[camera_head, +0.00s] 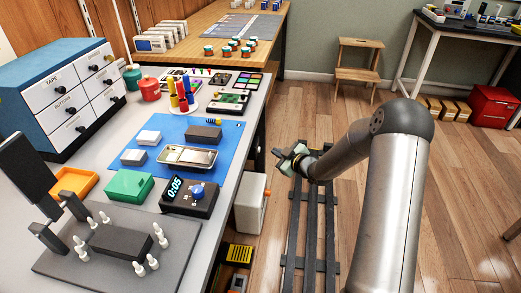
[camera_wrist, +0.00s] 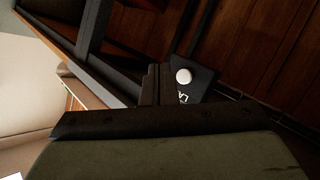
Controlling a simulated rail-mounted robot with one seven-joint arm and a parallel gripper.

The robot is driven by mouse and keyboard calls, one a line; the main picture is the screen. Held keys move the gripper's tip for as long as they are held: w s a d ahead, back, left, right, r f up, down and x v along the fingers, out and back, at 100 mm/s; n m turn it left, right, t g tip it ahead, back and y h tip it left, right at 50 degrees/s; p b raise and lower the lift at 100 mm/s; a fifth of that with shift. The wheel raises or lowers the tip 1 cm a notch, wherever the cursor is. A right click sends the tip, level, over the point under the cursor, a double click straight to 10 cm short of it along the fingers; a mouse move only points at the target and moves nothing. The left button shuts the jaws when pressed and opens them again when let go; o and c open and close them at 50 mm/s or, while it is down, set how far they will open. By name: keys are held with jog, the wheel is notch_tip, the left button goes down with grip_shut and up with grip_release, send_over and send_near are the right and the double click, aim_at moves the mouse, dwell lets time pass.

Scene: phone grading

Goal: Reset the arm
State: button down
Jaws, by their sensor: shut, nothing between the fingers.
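My arm reaches in from the right of the head view and bends down at the elbow. My gripper (camera_head: 287,158) is over the floor rails, to the right of the workbench and clear of it. In the wrist view, its dark fingers (camera_wrist: 158,84) are together with nothing between them. The fingertips are small and partly turned away in the head view.
The workbench (camera_head: 215,230) holds a blue mat (camera_head: 172,137), a timer (camera_head: 190,197), a green box (camera_head: 129,187) and a drawer cabinet (camera_head: 62,90). A grey bin (camera_head: 249,205) stands beside it. A step stool (camera_head: 358,62) and red cabinet (camera_head: 492,105) stand farther back.

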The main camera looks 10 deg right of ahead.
jog(key=d, duration=0.2)
jog(key=s+d, duration=0.1)
jog(key=shift+s+d+p, duration=0.1)
jog(key=shift+d+p, duration=0.2)
jog(key=shift+d, duration=0.05)
dwell(0.3)
jog(key=s+d+r+m+g+h, duration=0.1)
jog(key=s+r+m+g+h, duration=0.25)
jog(key=s, duration=0.45)
jog(key=s+d+r+m+g+h, duration=0.1)
jog(key=s+r+m+g+h, duration=0.3)
jog(key=s, duration=0.4)
jog(key=s+a+r+m+g, duration=0.2)
jog(key=s, duration=1.1)
jog(key=s+a+r+m+g, duration=0.1)
jog(key=s+a+g, duration=0.1)
jog(key=s, duration=1)
jog(key=shift+s+a+r+m+g, duration=0.35)
jog(key=shift+s+a+r+g, duration=0.05)
jog(key=shift+g, duration=0.45)
